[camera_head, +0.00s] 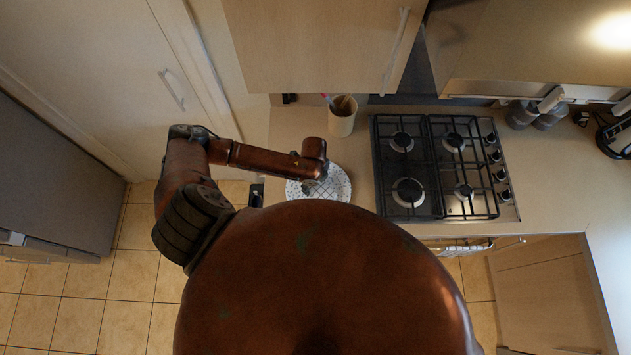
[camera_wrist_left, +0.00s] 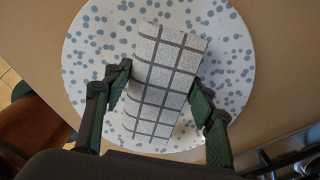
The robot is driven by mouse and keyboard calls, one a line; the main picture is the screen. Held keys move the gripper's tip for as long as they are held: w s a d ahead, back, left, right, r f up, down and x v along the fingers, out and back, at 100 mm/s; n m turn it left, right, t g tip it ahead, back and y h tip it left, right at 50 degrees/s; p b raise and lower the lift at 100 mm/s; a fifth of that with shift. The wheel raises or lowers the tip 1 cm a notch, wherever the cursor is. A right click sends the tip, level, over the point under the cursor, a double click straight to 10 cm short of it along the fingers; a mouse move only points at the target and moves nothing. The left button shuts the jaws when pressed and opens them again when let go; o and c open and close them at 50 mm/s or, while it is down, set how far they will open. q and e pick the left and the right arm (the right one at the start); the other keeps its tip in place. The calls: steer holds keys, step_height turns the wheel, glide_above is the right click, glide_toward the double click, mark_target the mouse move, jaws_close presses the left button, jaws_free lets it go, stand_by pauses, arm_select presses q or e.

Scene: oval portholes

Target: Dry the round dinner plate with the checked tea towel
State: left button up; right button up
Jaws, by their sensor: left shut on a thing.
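The round dinner plate (camera_head: 344,184) lies flat on the counter, left of the hob. In the left wrist view the plate (camera_wrist_left: 84,60) is white with blue-grey dots. The checked tea towel (camera_wrist_left: 172,62), white with dark grey lines, is a folded pad over the middle of the plate; whether it presses on the surface is hard to tell. My left gripper (camera_wrist_left: 160,80) is shut on the towel, one finger at each side. In the head view the gripper (camera_head: 318,182) is over the plate, partly hidden by my arm. My right gripper is not in view.
A utensil pot (camera_head: 342,116) with a few things in it stands just behind the plate. A gas hob (camera_head: 436,165) is close on the right. Cupboards (camera_head: 320,45) hang above the back of the counter. Bare counter (camera_head: 285,125) shows behind the plate.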

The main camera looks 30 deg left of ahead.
arm_select(q)
steer(key=shift+d+f, duration=0.15)
steer(key=shift+d, duration=0.15)
steer(key=shift+a, duration=0.4)
steer(key=shift+s+d, duration=0.1)
steer(key=shift+d, duration=0.3)
steer(key=shift+a+r, duration=0.2)
steer(key=shift+a, duration=0.25)
steer(key=shift+d+f, duration=0.2)
steer(key=shift+d, duration=0.3)
steer(key=shift+a, duration=0.55)
steer(key=shift+d, duration=0.5)
steer(key=shift+a, duration=0.45)
steer(key=shift+d+r, duration=0.15)
steer(key=shift+d, duration=0.25)
steer(key=shift+a, duration=0.45)
steer(key=shift+d, duration=0.6)
